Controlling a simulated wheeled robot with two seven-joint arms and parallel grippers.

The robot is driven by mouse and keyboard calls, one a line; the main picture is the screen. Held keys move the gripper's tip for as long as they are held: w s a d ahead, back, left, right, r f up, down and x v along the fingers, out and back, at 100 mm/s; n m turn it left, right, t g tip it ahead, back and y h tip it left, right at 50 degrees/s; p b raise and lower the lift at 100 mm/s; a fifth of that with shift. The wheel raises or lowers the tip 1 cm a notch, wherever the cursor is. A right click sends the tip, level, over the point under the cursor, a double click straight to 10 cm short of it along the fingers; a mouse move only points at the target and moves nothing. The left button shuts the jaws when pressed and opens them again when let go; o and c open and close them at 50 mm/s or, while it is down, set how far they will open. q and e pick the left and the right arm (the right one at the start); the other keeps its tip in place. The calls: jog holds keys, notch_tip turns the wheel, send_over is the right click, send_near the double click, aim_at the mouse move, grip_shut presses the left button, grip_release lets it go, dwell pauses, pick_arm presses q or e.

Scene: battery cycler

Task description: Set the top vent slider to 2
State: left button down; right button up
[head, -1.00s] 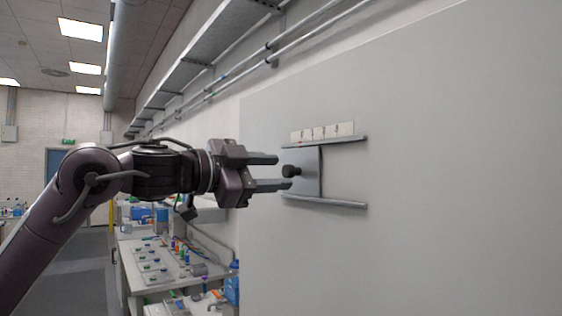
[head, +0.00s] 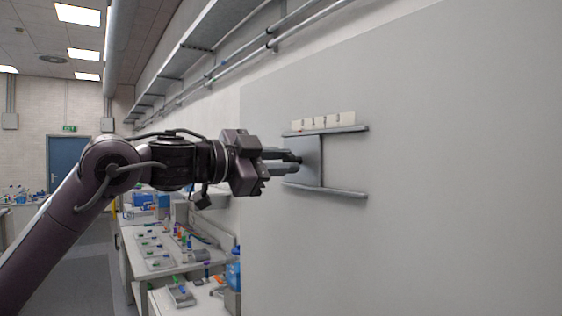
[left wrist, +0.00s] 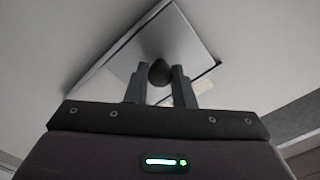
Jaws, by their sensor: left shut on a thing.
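The vent slider is a grey plate (head: 312,168) between an upper rail (head: 345,130) and a lower rail (head: 340,192) on the wall panel. The plate sits at the left end of the rails. A strip of pale number labels (head: 322,121) runs above the upper rail; its digits are too small to read surely. My left gripper (head: 296,163) is shut on the slider's dark round knob (left wrist: 160,73), with one finger on each side of it in the left wrist view. The fingers largely hide the knob in the head view. My right gripper is out of view.
The wall panel (head: 440,180) is flat and bare to the right of the rails. Pipes (head: 270,42) and a cable tray run above. A lab bench (head: 165,260) with small items and a blue container (head: 233,272) stand lower left.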

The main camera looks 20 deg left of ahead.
pick_arm(q)
jog(key=s+d, duration=0.2)
jog(key=s+d+b, duration=0.1)
jog(key=s+d, duration=0.1)
jog(key=d, duration=0.1)
jog(key=shift+w+a, duration=0.1)
jog(key=c, duration=1.2)
grip_release()
jog(key=shift+w, duration=0.1)
jog(key=shift+c, duration=0.2)
jog(key=shift+s+a+f+b, duration=0.15)
jog(key=shift+s+b, duration=0.1)
jog(key=shift+b, duration=0.15)
jog(key=b+v, duration=0.3)
jog(key=v, duration=0.4)
